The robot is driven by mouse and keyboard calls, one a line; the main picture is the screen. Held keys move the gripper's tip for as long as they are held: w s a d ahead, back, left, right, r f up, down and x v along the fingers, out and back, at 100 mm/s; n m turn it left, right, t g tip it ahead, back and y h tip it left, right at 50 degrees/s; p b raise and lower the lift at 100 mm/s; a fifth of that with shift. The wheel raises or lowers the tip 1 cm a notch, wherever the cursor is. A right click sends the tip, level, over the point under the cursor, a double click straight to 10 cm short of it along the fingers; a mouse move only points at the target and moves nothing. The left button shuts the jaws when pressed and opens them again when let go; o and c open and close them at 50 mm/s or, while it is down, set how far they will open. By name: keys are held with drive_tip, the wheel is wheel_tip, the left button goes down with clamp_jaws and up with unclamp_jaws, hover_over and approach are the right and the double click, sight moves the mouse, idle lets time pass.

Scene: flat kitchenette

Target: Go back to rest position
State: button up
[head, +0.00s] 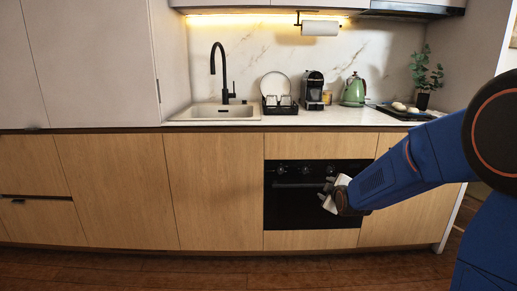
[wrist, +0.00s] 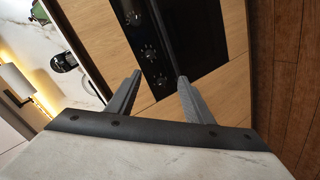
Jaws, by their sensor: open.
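My gripper (head: 327,196) is in front of the black oven (head: 285,207) in the head view, at the end of my blue arm. In the wrist view my gripper's two fingers (wrist: 160,86) are spread apart with nothing between them. The oven (wrist: 207,35) with its knobs and long handle lies beyond the fingers, and the picture there is tilted. I cannot tell the exact distance from the fingers to the oven front.
Wooden cabinets (head: 215,195) flank the oven under a pale counter (head: 345,116). On it are a sink (head: 215,112), dish rack (head: 280,106), coffee machine (head: 312,92), green kettle (head: 354,92), dark tray (head: 390,112) and potted plant (head: 424,85). The wooden floor (head: 200,268) in front looks clear.

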drive_tip(key=s+d+m+g, duration=0.1)
drive_tip(key=s+m+g, duration=0.3)
drive_tip(key=s, duration=1.9)
drive_tip(key=s+d+m+g, duration=0.1)
drive_tip(key=s+m+g, duration=0.3)
drive_tip(key=s, duration=2)
drive_tip(key=m, duration=0.4)
drive_tip(key=shift+s+d+r+g, duration=0.25)
drive_tip(key=shift+s+d+g, duration=0.05)
drive_tip(key=shift+g, duration=0.1)
